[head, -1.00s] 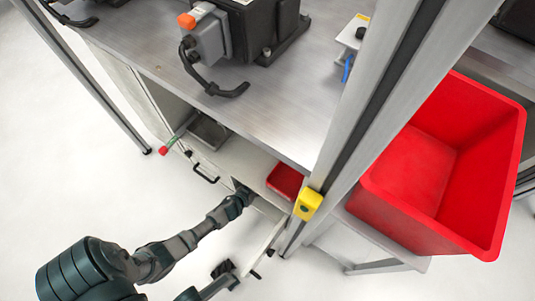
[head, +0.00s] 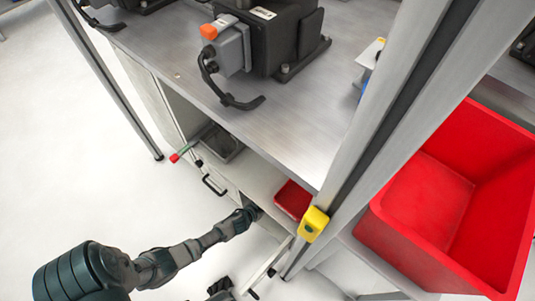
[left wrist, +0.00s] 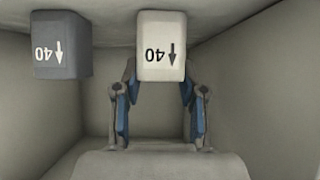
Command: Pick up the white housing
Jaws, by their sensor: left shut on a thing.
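In the left wrist view the white housing (left wrist: 162,47), a block marked "40" with an arrow, sits between the fingers of my left gripper (left wrist: 160,76). The fingers are shut on its two sides. A dark grey housing (left wrist: 62,45) with the same marking is to its left, apart from it. In the head view my left arm reaches into an opening in the cabinet front, and the gripper's fingers and the housing are hidden there. My right gripper (head: 221,287) is at the bottom edge, partly cut off, and its jaw state is unclear.
Pale walls (left wrist: 45,115) enclose the left gripper closely. In the head view a metal tabletop (head: 300,120) overhangs the cabinet. A small red tray (head: 293,199), an upright post (head: 365,125) with a yellow box (head: 313,223), and an open door (head: 266,266) are nearby. A large red bin (head: 400,245) stands right.

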